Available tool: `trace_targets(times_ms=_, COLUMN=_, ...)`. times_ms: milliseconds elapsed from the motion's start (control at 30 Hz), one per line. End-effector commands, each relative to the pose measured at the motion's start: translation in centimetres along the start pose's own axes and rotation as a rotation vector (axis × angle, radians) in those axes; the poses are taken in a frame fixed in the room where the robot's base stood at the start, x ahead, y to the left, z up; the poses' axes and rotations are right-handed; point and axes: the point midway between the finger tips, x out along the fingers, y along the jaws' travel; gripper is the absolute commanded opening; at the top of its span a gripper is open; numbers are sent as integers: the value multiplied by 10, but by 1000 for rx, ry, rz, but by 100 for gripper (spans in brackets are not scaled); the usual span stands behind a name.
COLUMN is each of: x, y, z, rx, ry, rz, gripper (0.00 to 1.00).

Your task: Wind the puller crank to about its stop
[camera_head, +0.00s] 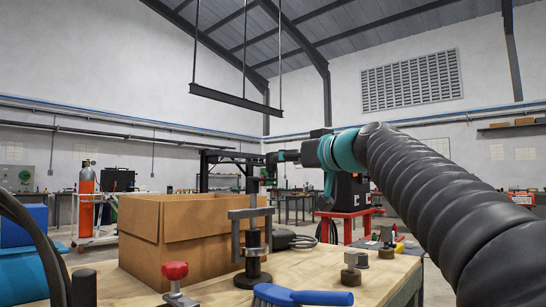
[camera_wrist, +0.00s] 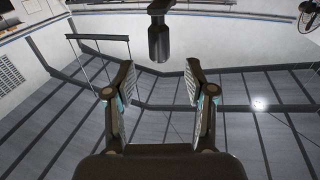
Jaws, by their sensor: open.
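The puller (camera_head: 250,213) stands upright on the wooden workbench (camera_head: 330,275), with a dark crossbar, a central screw and a round base. Its crank is at the top of the screw, small and partly lost against the background in the head view. My gripper (camera_head: 281,157) reaches in from the right at the height of the crank. In the wrist view a dark cylindrical crank handle (camera_wrist: 159,42) lies ahead of my gripper (camera_wrist: 158,82), about centred between the fingertips and beyond them. The fingers are apart with nothing between them. Contact with the handle does not show.
An open cardboard box (camera_head: 190,235) stands behind and left of the puller. A red stand (camera_head: 347,225) is farther back.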

Motion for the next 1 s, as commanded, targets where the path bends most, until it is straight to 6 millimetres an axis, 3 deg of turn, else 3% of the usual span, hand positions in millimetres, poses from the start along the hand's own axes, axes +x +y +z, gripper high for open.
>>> trace_targets(times_ms=200, x=40, y=1, z=-2, rx=0, ry=-2, rz=0, gripper=55)
trace_targets(times_ms=400, x=64, y=2, z=-1, rx=0, ry=-2, rz=3, gripper=55)
trace_targets(times_ms=833, x=73, y=3, z=0, rx=0, ry=-1, rz=4, gripper=55)
trace_targets(times_ms=867, x=73, y=3, z=0, rx=0, ry=-1, rz=5, gripper=52)
trace_targets(times_ms=1000, x=73, y=3, z=0, rx=0, ry=-1, rz=5, gripper=17)
